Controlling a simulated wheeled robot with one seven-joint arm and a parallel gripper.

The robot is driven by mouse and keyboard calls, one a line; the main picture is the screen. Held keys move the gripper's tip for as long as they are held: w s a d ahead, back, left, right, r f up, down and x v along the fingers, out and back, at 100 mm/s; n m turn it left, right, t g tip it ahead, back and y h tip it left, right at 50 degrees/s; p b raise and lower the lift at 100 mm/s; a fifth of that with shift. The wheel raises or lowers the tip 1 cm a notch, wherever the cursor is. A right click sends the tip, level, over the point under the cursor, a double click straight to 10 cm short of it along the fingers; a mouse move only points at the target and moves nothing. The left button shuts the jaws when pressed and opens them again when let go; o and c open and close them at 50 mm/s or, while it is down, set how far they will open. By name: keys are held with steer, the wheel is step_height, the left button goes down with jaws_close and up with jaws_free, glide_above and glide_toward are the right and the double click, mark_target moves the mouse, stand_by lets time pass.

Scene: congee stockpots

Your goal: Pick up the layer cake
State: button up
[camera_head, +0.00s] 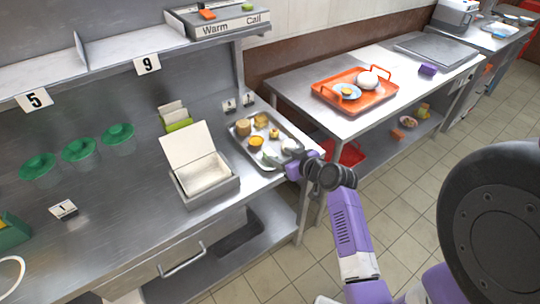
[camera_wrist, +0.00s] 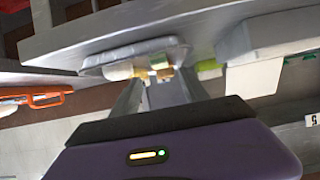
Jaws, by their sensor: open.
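A grey metal tray (camera_head: 238,148) on the left counter holds several small foods. They include a tan round piece (camera_head: 243,127), a yellow round piece (camera_head: 256,142) and a pale piece (camera_head: 270,157) near the front edge. Which of them is the layer cake is too small to tell. My gripper (camera_wrist: 160,82) is open and empty, with its fingers pointing toward the tray. In the wrist view the tray (camera_wrist: 92,62) lies beyond the fingertips, with yellowish and tan foods (camera_wrist: 158,64) seen between the fingers. In the head view my wrist partly covers the tray's right side.
An open-lidded box (camera_head: 211,188) stands left of the tray, with green cups (camera_head: 80,151) farther left. A small card sign (camera_head: 229,105) stands behind the tray. An orange tray (camera_head: 375,101) with a plate and a white round item sits on the right table. Floor lies between.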

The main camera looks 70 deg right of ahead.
mark_target(271, 153)
steer(key=shift+f+p+x, duration=0.15)
steer(key=shift+p+x, duration=0.25)
steer(key=shift+x, duration=1.5)
steer(key=shift+f+p+x, duration=0.15)
steer(key=shift+p+x, duration=0.2)
steer(key=shift+x, duration=1.5)
steer(key=shift+s+a, duration=0.1)
steer(key=shift+a, duration=0.05)
steer(key=shift+c, duration=0.4)
jaws_close()
